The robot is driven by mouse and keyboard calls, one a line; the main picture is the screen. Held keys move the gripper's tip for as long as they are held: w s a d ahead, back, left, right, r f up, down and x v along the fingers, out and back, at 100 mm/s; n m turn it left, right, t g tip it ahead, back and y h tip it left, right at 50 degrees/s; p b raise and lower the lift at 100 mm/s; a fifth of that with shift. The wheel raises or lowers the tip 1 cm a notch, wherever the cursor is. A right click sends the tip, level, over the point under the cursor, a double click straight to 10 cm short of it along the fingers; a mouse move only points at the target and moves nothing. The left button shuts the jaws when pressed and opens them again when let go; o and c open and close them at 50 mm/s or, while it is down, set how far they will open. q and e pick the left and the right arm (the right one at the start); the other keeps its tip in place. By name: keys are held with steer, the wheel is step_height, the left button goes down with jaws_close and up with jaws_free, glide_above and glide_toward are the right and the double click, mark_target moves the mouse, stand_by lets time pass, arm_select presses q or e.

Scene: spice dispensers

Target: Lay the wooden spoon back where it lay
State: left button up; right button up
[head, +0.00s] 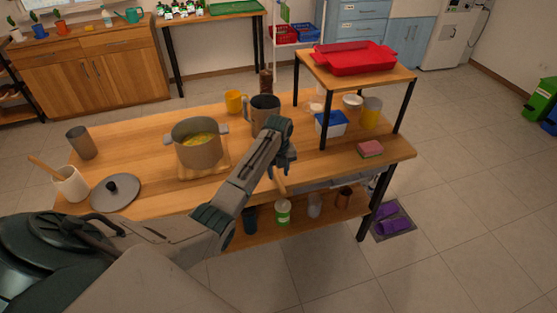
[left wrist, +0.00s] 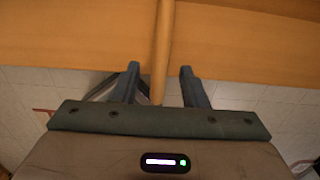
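The wooden spoon (left wrist: 163,38) shows in the left wrist view as a light wooden handle. It runs over the wooden table from the top of the picture and past the table's front edge, between my fingers. In the head view a short piece of it (head: 280,184) shows just below my left gripper (head: 284,163), near the table's front edge. In the left wrist view my left gripper (left wrist: 159,84) is open, with a gap on each side of the handle. The spoon's far end is hidden or out of the picture. My right gripper is not in view.
A pot (head: 198,151) of yellow food stands on a wooden board. A lid (head: 116,190), a white crock (head: 71,186) with another wooden handle, and a dark mug (head: 262,113) stand on the table (head: 240,170). A sponge (head: 370,149) lies right, by a raised shelf (head: 400,75).

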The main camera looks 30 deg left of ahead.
arm_select(q)
step_height(320, 180, up, 10)
steer(key=b, duration=0.2)
steer(key=shift+f, duration=0.1)
